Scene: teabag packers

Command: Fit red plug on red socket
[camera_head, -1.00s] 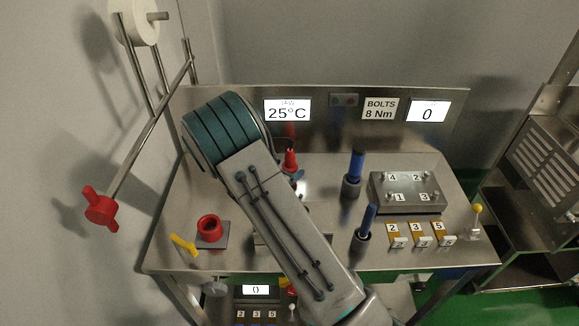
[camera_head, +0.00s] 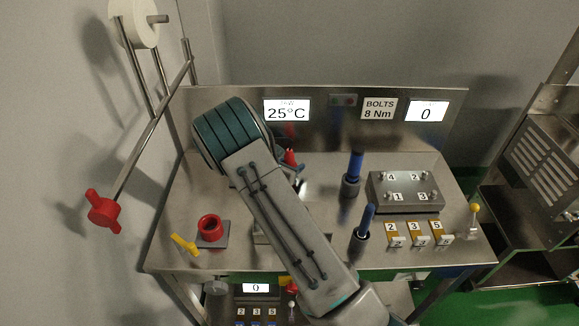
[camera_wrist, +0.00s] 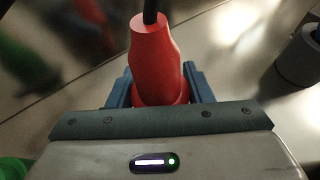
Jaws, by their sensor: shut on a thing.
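The red plug (camera_wrist: 157,60) is in my gripper (camera_wrist: 158,92) in the wrist view, with its dark cable rising from its narrow end. The blue-grey fingers close around its wide base. In the head view only a small red part of the plug (camera_head: 290,156) shows beside my arm, which hides the gripper. The red socket (camera_head: 210,227) is a round, open-topped ring on a grey plate at the left of the steel table. The plug is behind and to the right of the socket, apart from it.
A yellow lever (camera_head: 184,244) is left of the socket. Two blue-handled tools (camera_head: 355,165) stand in holders right of my arm. A grey block (camera_head: 405,192) with numbered bolts and several numbered yellow tags (camera_head: 418,228) are further right. The table between socket and arm is clear.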

